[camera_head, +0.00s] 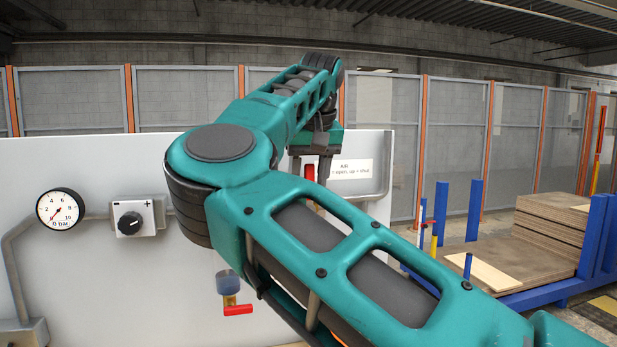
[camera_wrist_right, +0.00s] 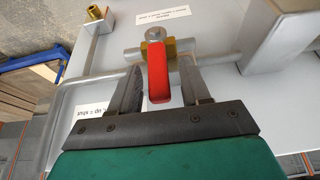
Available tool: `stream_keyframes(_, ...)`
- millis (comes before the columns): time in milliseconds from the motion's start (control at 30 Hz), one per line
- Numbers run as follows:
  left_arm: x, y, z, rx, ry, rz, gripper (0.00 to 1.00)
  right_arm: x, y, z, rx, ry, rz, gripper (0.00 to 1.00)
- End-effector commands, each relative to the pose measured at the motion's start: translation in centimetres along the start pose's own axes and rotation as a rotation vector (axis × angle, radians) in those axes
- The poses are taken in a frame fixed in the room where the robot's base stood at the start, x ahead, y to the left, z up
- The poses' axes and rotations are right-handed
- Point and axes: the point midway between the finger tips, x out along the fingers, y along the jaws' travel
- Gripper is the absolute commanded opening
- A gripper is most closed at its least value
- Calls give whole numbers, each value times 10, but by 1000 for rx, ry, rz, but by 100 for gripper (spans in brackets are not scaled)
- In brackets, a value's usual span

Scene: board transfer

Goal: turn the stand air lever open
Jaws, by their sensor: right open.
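The red stand air lever (camera_wrist_right: 158,82) stands out from a brass valve (camera_wrist_right: 155,50) on a grey pipe in the right wrist view. It lies crosswise to the pipe and points up on the panel, as the label is upside down in this view. My right gripper (camera_wrist_right: 161,75) is open, one finger on each side of the lever, with visible gaps. In the head view the lever (camera_head: 309,172) shows partly beside a finger; my right arm hides the valve. The air label (camera_head: 350,170) is beside it. My left gripper is not in view.
The white panel (camera_head: 80,165) also carries a pressure gauge (camera_head: 60,209) with its needle near 0, a black knob (camera_head: 131,224) and a lower red-handled valve (camera_head: 238,309). Stacked boards (camera_head: 548,235) lie by a blue frame (camera_head: 596,240) at right. Fence panels stand behind.

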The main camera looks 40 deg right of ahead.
Motion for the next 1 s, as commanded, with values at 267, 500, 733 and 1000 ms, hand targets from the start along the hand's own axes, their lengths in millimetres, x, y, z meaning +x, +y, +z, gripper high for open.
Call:
stream_keyframes(267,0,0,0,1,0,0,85,4,0,0,0,1,0,47)
stream_keyframes(500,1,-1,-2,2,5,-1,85,4,0,0,0,1,0,30)
stream_keyframes(733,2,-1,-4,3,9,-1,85,3,0,0,0,1,0,8)
stream_keyframes(1000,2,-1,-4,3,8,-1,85,3,0,0,1,1,1,0)
